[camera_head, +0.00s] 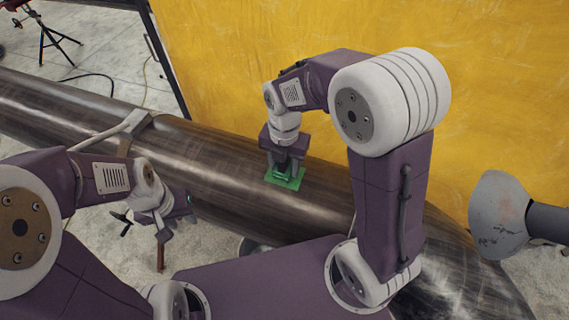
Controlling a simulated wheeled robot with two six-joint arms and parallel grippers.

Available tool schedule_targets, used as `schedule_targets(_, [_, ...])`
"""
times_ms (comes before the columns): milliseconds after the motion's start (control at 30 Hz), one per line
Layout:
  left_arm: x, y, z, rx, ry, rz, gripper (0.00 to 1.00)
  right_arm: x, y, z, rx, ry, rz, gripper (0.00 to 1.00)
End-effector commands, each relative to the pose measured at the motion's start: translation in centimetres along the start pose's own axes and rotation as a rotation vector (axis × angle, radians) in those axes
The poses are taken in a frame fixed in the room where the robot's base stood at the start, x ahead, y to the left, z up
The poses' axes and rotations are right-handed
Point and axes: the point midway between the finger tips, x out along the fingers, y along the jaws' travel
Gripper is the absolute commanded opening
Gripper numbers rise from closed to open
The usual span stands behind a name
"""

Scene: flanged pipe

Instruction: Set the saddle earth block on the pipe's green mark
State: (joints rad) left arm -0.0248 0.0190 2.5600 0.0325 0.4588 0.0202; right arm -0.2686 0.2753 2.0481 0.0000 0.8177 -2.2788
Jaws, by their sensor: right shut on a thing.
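The big dark steel pipe (215,165) runs from the upper left to the lower right. The green mark (297,184) is a flat bright green patch on top of the pipe, partly covered by my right gripper. My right gripper (285,170) points down right over the mark and is shut on the saddle earth block. The block is small and mostly hidden between the fingers. I cannot tell whether it touches the pipe. My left gripper (186,212) is in front of the pipe, apart from the mark. Its fingers are too small and angled to tell whether they are open.
A yellow curtain (230,50) hangs behind the pipe. A metal clamp or strap (130,125) crosses the pipe at left. A grey flared end piece (500,215) juts in at right.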

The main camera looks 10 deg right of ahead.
Motion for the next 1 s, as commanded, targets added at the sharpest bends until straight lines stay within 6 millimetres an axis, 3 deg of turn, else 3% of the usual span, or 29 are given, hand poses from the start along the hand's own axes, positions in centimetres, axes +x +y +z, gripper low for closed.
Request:
schedule_targets(667, [0.71,-0.01,0.08,0.0,0.0,0.0,0.36,0.97,0.02,0.02,0.0,-0.001,0.001,0.05])
schedule_targets(700, [0.68,-0.01,0.07,0.0,0.0,0.0,0.36,0.94,0.02,0.02,0.0,-0.001,0.001,0.51])
schedule_targets(767, [0.66,-0.01,0.07,0.0,0.0,0.0,0.36,0.92,0.02,0.02,0.0,-0.001,0.001,0.68])
schedule_targets(1000, [0.67,-0.01,0.07,0.0,0.0,0.0,0.36,0.94,0.0,0.01,0.0,0.0,0.0,0.71])
